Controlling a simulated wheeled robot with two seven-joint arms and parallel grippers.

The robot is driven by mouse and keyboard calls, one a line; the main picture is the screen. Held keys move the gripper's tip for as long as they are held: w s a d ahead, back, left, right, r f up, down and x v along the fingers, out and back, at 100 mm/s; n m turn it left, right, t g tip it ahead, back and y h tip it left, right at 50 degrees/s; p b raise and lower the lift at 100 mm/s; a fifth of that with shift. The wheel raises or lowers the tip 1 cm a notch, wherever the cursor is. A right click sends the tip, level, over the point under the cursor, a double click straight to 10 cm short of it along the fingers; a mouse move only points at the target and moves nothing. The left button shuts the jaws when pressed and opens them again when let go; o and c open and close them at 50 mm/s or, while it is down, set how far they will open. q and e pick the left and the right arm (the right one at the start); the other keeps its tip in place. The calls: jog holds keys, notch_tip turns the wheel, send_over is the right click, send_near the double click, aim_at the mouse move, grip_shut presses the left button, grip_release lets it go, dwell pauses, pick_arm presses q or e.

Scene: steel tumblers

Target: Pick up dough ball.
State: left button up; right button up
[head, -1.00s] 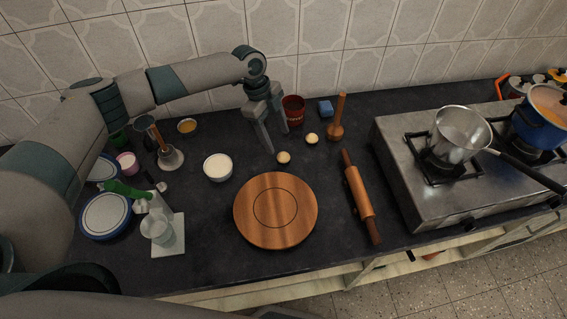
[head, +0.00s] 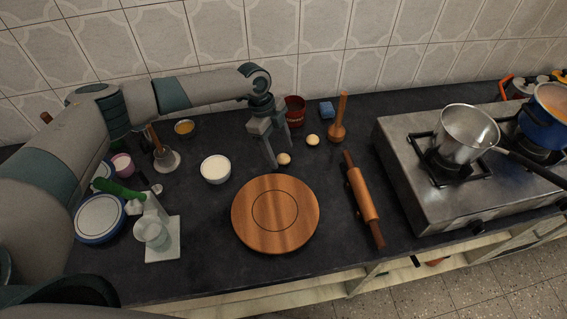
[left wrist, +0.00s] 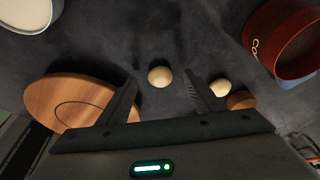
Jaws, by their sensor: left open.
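One dough ball (head: 284,159) lies on the dark counter just behind the round wooden board, at the fingertips of my left gripper (head: 278,160). In the left wrist view this dough ball (left wrist: 160,76) shows between and beyond the two spread fingers of the gripper (left wrist: 160,90). The gripper is open and holds nothing. A second dough ball (head: 313,140) lies to the right, also seen outside the right finger in the left wrist view (left wrist: 220,88). My right gripper is not in view.
The round wooden board (head: 247,235) is in front, with a rolling pin (head: 362,195) to its right. A red cup (head: 296,110), wooden masher (head: 337,130) and blue sponge (head: 326,109) stand behind. A white bowl (head: 215,170) is left; the steel stove (head: 425,205) is right.

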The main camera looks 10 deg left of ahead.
pick_arm(q)
jog(key=shift+x, duration=0.8)
jog(key=c, duration=1.2)
